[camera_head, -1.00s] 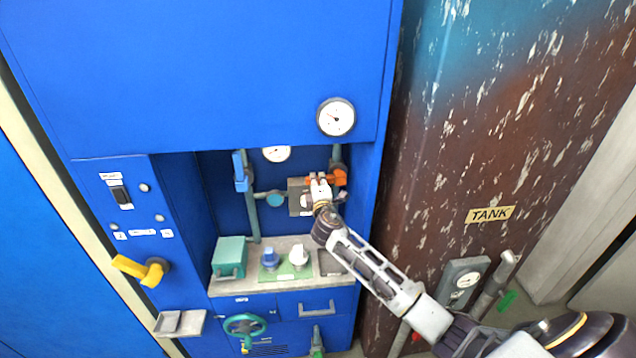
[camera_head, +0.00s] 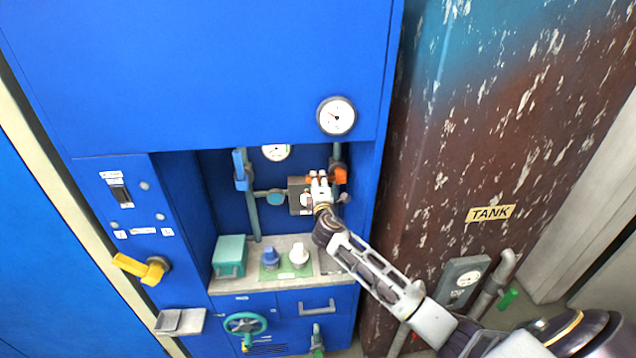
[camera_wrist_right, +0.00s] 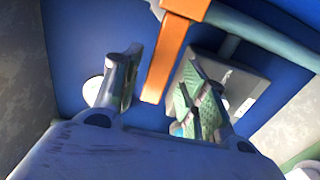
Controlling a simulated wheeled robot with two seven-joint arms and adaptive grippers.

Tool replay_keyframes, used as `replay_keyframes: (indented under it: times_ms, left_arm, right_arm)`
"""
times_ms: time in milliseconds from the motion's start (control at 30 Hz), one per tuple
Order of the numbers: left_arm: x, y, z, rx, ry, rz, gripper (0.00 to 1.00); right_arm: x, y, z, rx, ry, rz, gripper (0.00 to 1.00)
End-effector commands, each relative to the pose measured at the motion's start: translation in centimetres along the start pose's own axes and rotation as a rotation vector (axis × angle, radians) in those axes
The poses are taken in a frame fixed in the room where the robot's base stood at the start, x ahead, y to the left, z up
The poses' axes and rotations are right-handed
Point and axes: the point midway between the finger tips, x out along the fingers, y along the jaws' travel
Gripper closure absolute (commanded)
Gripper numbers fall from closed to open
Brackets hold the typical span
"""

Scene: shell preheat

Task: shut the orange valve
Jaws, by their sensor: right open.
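The orange valve (camera_head: 339,176) is on the right-hand pipe in the recess of the blue cabinet, below the large gauge. My right gripper (camera_head: 319,180) is at the valve's left side and covers part of its handle. In the right wrist view, the orange handle (camera_wrist_right: 168,58) is a straight bar reaching between the two fingers of my open right gripper (camera_wrist_right: 157,75). Gaps show on both sides of the bar, so it does not look gripped. My left gripper is not in view.
A blue-handled valve (camera_head: 240,170) is on the left pipe. A grey box (camera_head: 297,196) sits close behind my right gripper. Below are a shelf with a teal box (camera_head: 230,256) and two knobs (camera_head: 299,254). A rusty tank (camera_head: 470,130) stands at right.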

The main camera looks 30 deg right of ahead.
Motion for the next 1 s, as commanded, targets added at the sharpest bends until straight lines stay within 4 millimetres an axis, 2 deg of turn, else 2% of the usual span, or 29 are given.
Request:
replay_keyframes:
  times_ms: [1000]
  left_arm:
    - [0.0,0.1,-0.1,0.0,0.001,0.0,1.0]
  right_arm:
    - [-9.5,-0.1,-0.1,-0.002,0.001,-0.002,0.57]
